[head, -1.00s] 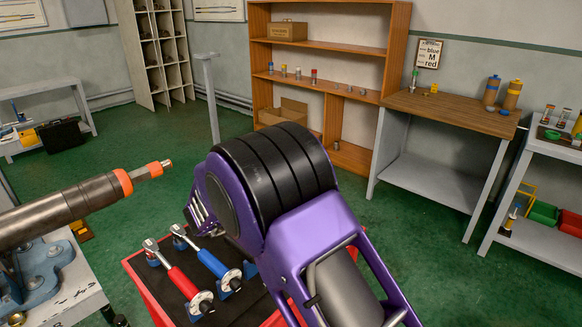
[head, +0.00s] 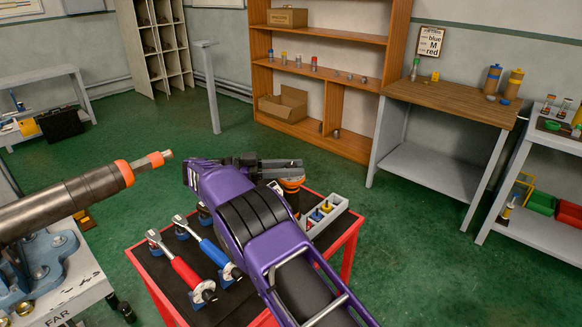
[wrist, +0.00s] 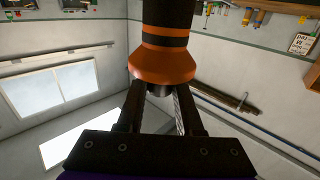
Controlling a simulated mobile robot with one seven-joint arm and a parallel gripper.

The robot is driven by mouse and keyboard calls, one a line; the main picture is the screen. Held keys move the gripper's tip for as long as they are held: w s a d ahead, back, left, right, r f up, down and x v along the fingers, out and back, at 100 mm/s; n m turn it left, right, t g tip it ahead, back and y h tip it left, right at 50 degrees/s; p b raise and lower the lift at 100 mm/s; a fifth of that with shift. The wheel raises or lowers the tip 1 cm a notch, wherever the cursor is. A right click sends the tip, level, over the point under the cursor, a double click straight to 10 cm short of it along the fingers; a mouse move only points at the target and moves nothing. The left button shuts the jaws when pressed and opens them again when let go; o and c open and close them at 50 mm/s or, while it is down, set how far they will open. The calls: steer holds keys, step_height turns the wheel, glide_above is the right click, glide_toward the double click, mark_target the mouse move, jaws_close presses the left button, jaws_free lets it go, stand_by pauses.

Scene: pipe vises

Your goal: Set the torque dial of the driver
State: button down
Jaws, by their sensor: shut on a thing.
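My gripper (head: 296,166) is over the red cart (head: 351,236). An orange and black driver (head: 292,184) shows just below the fingers in the head view. In the wrist view its orange flared collar and black bands (wrist: 163,65) sit at the fingertips (wrist: 162,95), and my gripper is shut on it. The dial's markings cannot be read. A red-handled wrench (head: 186,274) and a blue-handled wrench (head: 215,254) lie on the cart's black top, left of my arm. My arm hides part of the cart.
A grey tray (head: 333,217) with several coloured pieces sits at the cart's right end. A pipe with an orange collar (head: 125,172) juts in from the left. A sign (head: 430,42) reading "blue M red" hangs over the wooden-topped bench (head: 450,100). Green floor (head: 410,240) is free on the right.

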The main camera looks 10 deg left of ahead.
mark_target(291, 165)
steer(key=shift+m+g, duration=0.3)
steer(key=shift+g, duration=0.1)
steer(key=c, duration=0.5)
jaws_free()
steer(key=shift+c, duration=0.2)
steer(key=shift+r, duration=0.1)
step_height(291, 165, up, 10)
steer(key=shift+f, duration=0.1)
